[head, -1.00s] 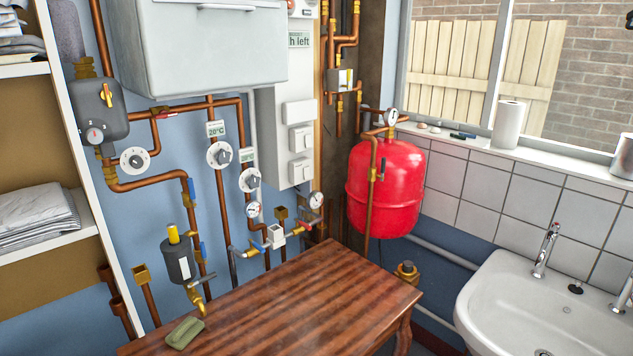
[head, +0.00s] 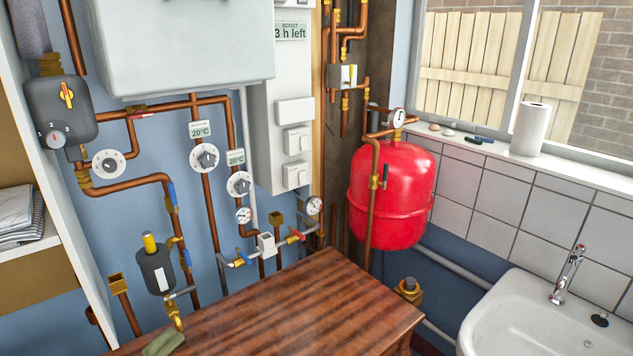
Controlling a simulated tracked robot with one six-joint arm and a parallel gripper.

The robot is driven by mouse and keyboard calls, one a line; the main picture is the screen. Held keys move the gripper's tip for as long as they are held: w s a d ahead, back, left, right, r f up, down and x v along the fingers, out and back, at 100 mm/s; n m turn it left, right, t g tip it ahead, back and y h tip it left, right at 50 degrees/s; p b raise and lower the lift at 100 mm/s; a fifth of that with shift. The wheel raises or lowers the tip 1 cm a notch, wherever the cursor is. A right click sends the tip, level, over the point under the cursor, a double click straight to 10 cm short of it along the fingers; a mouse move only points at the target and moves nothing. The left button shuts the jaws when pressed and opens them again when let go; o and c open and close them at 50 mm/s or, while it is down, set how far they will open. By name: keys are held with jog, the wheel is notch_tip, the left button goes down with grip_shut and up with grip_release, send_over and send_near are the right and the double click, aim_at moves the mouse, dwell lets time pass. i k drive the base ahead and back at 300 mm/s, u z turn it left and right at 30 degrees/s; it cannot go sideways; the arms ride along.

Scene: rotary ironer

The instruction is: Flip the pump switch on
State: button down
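A dark grey pump-like unit (head: 60,112) is on the copper pipes at the upper left, with a yellow lever (head: 67,94) and a small dial marked 1, 2, 3 (head: 56,139). A white wall panel (head: 270,130) right of the boiler carries two white switch plates, an upper one (head: 297,140) and a lower one (head: 294,175), below a blank plate (head: 294,111). I cannot tell which one is the pump switch or whether it is on. My gripper is not in view.
A wooden table (head: 285,305) stands below the pipes with a green object (head: 164,343) on it. A white boiler (head: 185,45) hangs above. A red tank (head: 393,195) and a sink (head: 530,320) are at the right, shelves (head: 35,250) at the left.

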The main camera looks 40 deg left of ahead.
aim_at(302, 178)
jog(key=i, duration=0.75)
jog(key=u, duration=2.9)
jog(key=i, duration=0.5)
jog(key=z, duration=0.1)
